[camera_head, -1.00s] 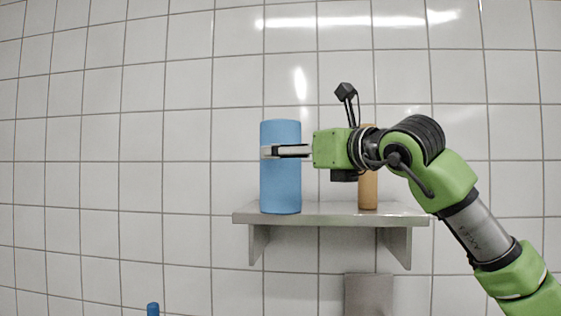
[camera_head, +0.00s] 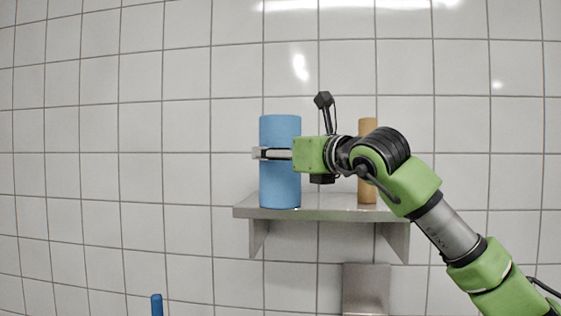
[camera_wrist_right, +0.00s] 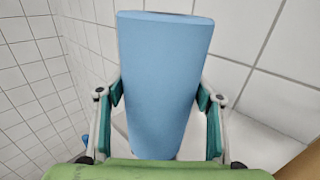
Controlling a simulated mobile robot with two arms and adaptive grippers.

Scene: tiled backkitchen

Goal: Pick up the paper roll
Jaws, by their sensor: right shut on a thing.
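The paper roll (camera_head: 280,185) is a tall blue cylinder standing upright at the left end of the wall shelf (camera_head: 330,212). My right gripper (camera_head: 266,154) reaches it from the right and is shut on it at about mid-height. In the right wrist view the blue roll (camera_wrist_right: 165,80) lies between the two fingers of my right gripper (camera_wrist_right: 160,97), one on each side. The roll's base appears to be on the shelf, with no clear gap beneath it. My left gripper is not in view.
A slim brown cylinder (camera_head: 367,130) stands on the shelf to the right, partly behind my right arm. A grey metal piece (camera_head: 366,288) is on the wall below the shelf. A small blue upright thing (camera_head: 157,304) shows at the bottom left. The tiled wall stands close behind.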

